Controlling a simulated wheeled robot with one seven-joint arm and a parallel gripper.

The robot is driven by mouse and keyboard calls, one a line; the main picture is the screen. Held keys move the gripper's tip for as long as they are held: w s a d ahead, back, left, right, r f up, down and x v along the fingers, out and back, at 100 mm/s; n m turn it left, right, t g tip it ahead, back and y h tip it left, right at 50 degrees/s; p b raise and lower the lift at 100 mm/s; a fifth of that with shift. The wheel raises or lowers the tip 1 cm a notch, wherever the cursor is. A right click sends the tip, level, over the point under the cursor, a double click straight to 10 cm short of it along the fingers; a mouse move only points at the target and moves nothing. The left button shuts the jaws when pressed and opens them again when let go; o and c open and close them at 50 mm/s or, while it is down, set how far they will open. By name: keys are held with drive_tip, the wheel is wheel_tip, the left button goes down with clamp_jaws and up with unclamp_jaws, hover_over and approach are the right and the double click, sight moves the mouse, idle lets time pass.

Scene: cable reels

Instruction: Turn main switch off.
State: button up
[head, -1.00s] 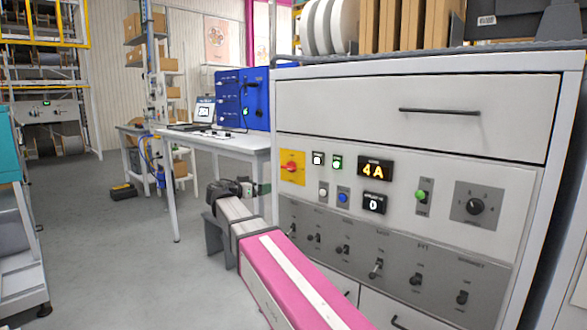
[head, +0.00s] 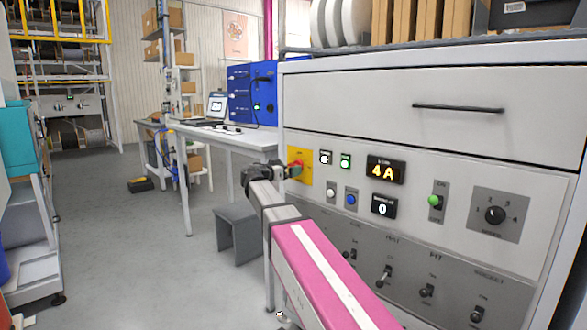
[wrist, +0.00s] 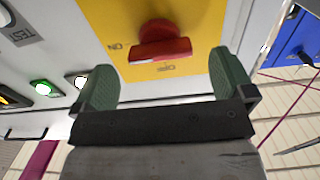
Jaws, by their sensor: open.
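The main switch is a red rotary knob (wrist: 160,45) on a yellow plate (wrist: 190,15) in the wrist view, with ON and OFF marks beside it. In the head view the yellow plate (head: 303,154) sits at the left end of the grey cabinet's control panel, its knob partly covered by my gripper. My gripper (head: 292,172) is at the plate's lower left. In the wrist view my gripper (wrist: 162,66) is open, a green finger on each side of the knob with gaps between. Contact with the knob does not show.
White button (head: 326,157) and green button (head: 346,161) are close right of the switch, with a white and a blue button (head: 351,199) below. The 4A display (head: 385,170), toggles and a dial (head: 495,214) lie further right.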

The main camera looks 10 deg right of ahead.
sight(293, 165)
drive_tip(key=shift+x, duration=1.7)
drive_tip(key=c, duration=0.9)
drive_tip(key=shift+c, duration=0.2)
